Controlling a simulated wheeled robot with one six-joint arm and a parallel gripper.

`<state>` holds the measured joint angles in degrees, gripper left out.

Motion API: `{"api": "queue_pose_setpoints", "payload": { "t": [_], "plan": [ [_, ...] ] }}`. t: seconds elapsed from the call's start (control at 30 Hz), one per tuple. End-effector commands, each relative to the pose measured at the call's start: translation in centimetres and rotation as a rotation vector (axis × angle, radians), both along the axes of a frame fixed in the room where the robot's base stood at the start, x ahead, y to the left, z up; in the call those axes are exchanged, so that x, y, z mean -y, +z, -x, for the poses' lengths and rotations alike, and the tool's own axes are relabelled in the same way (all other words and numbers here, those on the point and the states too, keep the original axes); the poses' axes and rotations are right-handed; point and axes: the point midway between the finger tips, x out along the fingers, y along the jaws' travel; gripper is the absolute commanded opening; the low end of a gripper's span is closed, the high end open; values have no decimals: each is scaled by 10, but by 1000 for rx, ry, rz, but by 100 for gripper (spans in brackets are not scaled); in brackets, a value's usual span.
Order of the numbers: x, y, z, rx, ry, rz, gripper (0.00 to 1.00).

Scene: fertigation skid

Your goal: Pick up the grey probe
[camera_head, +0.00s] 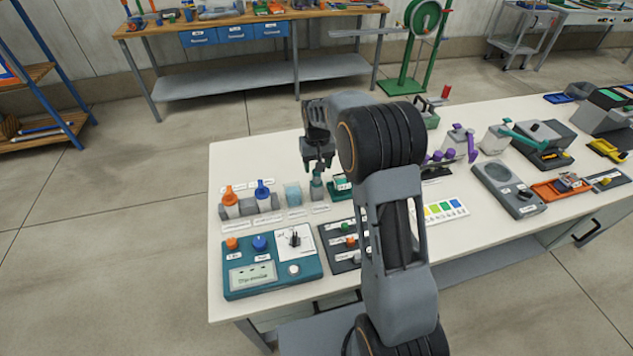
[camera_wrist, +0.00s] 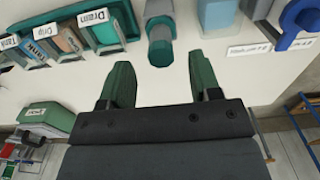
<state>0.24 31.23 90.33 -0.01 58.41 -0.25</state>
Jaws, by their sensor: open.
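What looks like the grey probe (camera_wrist: 159,10) shows at the top of the wrist view, a grey faceted body with a teal-grey end (camera_wrist: 160,50). It lies ahead of and between my fingers, with a gap to each. In the head view a small grey-teal piece (camera_head: 316,188) stands on the white table, just below my gripper (camera_head: 318,168). My gripper (camera_wrist: 160,72) is open and empty, its two green fingers apart. My gripper's underside partly hides the top of the piece in the head view.
A pale blue block (camera_wrist: 217,14) stands close beside the probe. A teal control box (camera_head: 270,262) sits at the table's front left.

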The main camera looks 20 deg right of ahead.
Motion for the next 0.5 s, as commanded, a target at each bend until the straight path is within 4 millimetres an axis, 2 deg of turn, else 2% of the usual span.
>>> {"api": "queue_pose_setpoints", "payload": {
  "t": [0.3, 0.5],
  "plan": [
    [-1, -38, -1, -4, 0, 0, 57],
    [-1, -51, -1, -1, 0, 0, 57]
  ]
}}
